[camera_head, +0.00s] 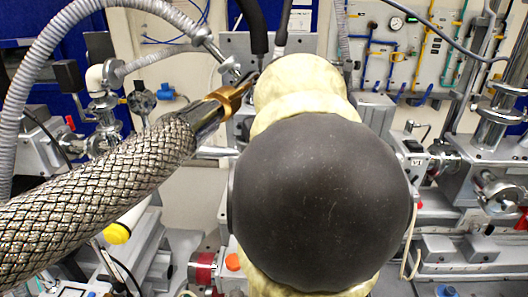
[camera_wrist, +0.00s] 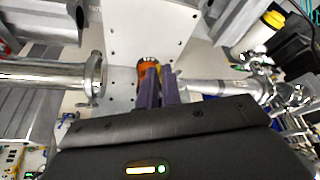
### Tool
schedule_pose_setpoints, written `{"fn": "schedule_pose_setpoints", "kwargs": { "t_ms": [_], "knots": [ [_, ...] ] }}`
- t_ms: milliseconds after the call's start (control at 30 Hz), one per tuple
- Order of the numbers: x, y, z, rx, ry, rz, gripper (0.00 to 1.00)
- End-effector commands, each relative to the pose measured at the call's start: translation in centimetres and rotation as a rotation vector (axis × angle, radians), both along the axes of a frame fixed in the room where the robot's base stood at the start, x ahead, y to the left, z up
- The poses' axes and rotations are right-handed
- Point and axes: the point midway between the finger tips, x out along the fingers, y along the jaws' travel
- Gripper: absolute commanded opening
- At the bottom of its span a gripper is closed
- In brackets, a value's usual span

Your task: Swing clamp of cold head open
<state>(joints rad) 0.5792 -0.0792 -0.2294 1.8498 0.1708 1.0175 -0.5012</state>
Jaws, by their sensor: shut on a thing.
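In the wrist view my gripper (camera_wrist: 160,76) reaches forward with two dark purple fingers close together. They are shut on a small orange and dark part (camera_wrist: 149,64) at their tips, in front of a pale plate with holes (camera_wrist: 143,28). This part may be the clamp of the cold head, but the fingers cover much of it and I cannot tell how far it is swung. In the head view my own cream and black arm links hide the gripper and the part it holds.
A braided metal hose (camera_head: 100,200) with a brass collar crosses the left of the head view, close to my arm. In the wrist view a flanged steel tube (camera_wrist: 50,76) lies left of the fingers and another tube (camera_wrist: 225,88) lies right. Vacuum hardware (camera_head: 490,165) crowds the right.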

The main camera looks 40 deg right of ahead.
Motion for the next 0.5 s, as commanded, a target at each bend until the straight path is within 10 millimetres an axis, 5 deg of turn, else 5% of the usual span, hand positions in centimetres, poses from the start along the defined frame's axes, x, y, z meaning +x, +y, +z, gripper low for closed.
{"fn": "schedule_pose_setpoints", "kwargs": {
  "t_ms": [200,300,500],
  "knots": [
    [0.06,-0.02,0.13,-0.003,-0.003,0.001,0.0],
    [0.06,-0.01,0.12,-0.003,-0.002,0.001,0.26],
    [0.04,-0.01,0.06,-0.001,-0.002,0.002,0.28]
  ]
}}
